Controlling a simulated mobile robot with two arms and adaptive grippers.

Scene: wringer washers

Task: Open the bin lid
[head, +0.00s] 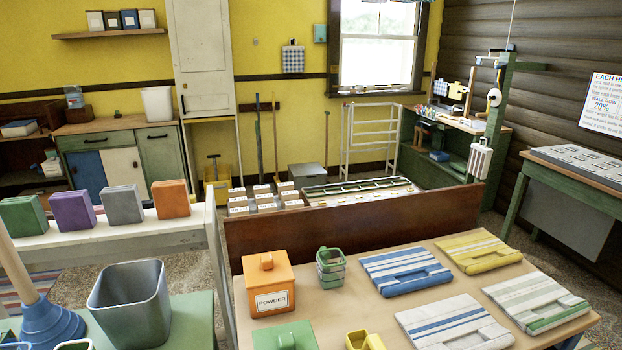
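Neither of my grippers shows in the head view. An orange box labelled POWDER (271,292) stands on the wooden table in front of me. Its orange lid with a knob (267,263) sits on top and looks shut. A green lidded box (283,338) with a knob stands nearer, cut off by the bottom edge. An open grey metal bin (130,308) stands at the lower left with no lid on it. Which of these is the task's bin I cannot tell.
The wooden table (380,318) also holds a small green container (330,267), a yellow container (364,340) and several folded striped cloths (405,271). A brown backboard (350,218) stands along its far edge. A blue plunger (48,323) with a wooden handle stands left.

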